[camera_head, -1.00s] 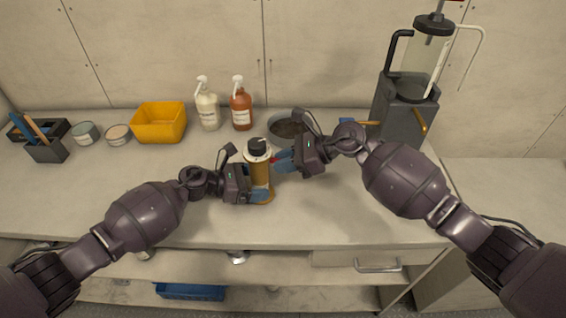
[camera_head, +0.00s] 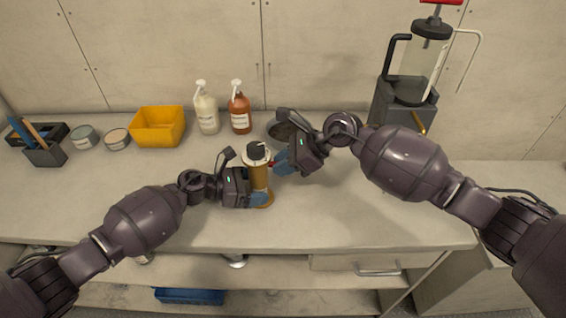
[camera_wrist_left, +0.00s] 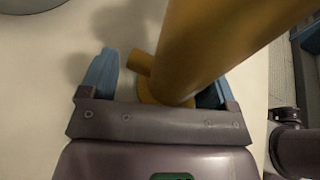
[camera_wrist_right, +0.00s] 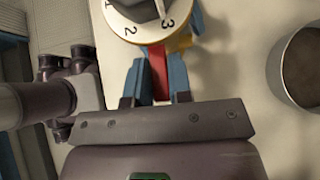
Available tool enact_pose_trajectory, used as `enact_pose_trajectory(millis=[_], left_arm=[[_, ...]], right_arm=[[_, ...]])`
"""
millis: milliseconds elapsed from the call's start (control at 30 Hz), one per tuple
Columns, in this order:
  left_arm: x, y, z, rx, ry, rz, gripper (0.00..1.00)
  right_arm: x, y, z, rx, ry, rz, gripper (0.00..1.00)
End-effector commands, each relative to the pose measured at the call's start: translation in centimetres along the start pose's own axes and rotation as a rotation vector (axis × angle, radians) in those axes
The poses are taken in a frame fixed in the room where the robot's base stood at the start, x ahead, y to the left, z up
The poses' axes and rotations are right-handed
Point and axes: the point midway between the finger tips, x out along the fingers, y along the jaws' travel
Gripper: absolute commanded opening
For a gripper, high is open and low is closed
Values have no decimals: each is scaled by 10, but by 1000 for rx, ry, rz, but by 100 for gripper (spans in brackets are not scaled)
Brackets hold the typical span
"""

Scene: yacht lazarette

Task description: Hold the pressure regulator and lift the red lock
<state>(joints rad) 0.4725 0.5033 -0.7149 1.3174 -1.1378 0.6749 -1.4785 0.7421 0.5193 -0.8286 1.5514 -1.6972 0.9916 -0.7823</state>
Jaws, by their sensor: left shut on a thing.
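The pressure regulator is an amber cylinder (camera_head: 260,180) with a white numbered dial and black knob (camera_head: 256,150) on top. It stands upright on the counter. My left gripper (camera_head: 258,199) is shut around its lower part; the amber body is between the blue fingers in the left wrist view (camera_wrist_left: 185,60). The red lock (camera_wrist_right: 158,75) lies between the blue fingers of my right gripper (camera_wrist_right: 157,80), just below the dial. Whether they press on it is unclear. In the head view my right gripper (camera_head: 282,161) is beside the regulator's top, hiding most of the lock.
A grey bowl (camera_head: 283,128) is behind my right gripper. Two pump bottles (camera_head: 207,112) (camera_head: 240,112), a yellow bin (camera_head: 157,127), cans (camera_head: 83,137) and a tool holder (camera_head: 44,153) stand along the back. A tall dispenser (camera_head: 402,105) is at right. The front counter is mostly clear.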

Motion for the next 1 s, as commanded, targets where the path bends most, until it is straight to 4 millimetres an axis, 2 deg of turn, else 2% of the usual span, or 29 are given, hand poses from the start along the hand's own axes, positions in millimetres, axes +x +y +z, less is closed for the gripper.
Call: enact_pose_trajectory(millis=[33, 133, 400, 533, 667, 1000], left_arm=[[0, -2, -6, -1, 8, -3, 50], [0, -2, -6, -1, 8, -3, 50], [0, -2, -6, -2, 8, -3, 50], [0, -2, -6, -2, 8, -3, 50], [0, -2, -6, -2, 8, -2, 50], [0, -2, -6, -2, 8, -2, 50]], right_arm=[[0, 0, 0, 0, 0, 0, 27], [0, 0, 0, 0, -1, 0, 43], [0, 0, 0, 1, -1, -1, 43], [-7, -1, -1, 1, -1, -2, 43], [-24, -1, -1, 0, 0, -3, 43], [-88, 0, -1, 0, 1, -3, 43]])
